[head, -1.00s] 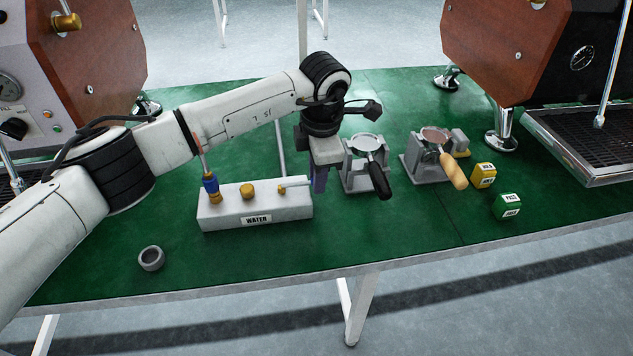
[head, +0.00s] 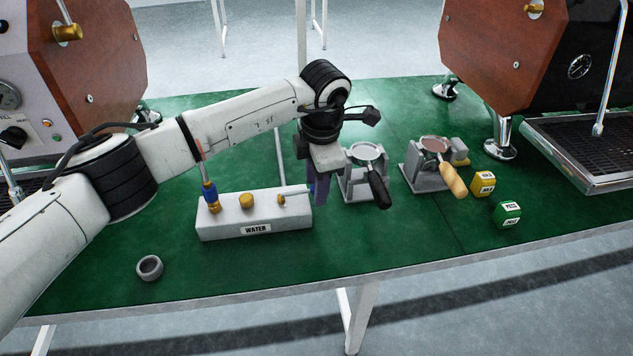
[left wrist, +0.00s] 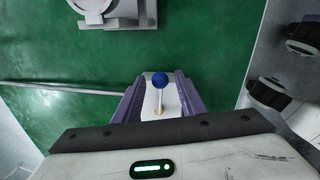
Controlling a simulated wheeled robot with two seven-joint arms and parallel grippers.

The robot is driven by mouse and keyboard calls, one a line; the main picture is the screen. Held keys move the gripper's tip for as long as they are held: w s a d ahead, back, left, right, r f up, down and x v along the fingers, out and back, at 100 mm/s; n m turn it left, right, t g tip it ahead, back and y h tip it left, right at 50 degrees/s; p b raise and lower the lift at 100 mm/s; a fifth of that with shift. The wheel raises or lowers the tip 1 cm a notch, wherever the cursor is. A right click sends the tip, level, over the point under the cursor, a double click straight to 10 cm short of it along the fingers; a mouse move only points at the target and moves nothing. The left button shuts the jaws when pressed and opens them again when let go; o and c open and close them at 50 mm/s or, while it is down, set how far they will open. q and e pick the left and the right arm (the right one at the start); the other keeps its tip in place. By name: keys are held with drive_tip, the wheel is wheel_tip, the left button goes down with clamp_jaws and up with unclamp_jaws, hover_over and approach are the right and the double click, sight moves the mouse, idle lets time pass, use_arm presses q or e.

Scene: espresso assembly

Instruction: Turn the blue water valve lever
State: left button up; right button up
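The valve block (head: 225,225), a pale box marked WATER, stands on the green table. Its lever (head: 294,190) points right from a brass fitting, towards my left gripper (head: 318,192). In the left wrist view the lever's blue ball knob (left wrist: 159,79) shows between the purple fingers of my left gripper (left wrist: 158,88), with visible gaps on both sides. The gripper is open, fingers pointing down, at the right end of the block. In the head view the fingers partly hide the knob. My right gripper is not in view.
A portafilter with black handle (head: 379,190) on a stand is just right of my gripper; another has a wooden handle (head: 453,180). Yellow (head: 483,183) and green (head: 507,214) boxes lie further right. A grey ring (head: 149,267) lies front left. Espresso machines stand at both sides.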

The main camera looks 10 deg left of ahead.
use_arm(q)
wheel_tip(320, 180, up, 10)
drive_tip(key=s, duration=0.1)
drive_tip(key=shift+s+d+p, duration=0.3)
drive_tip(key=shift+d, duration=0.05)
idle(0.4)
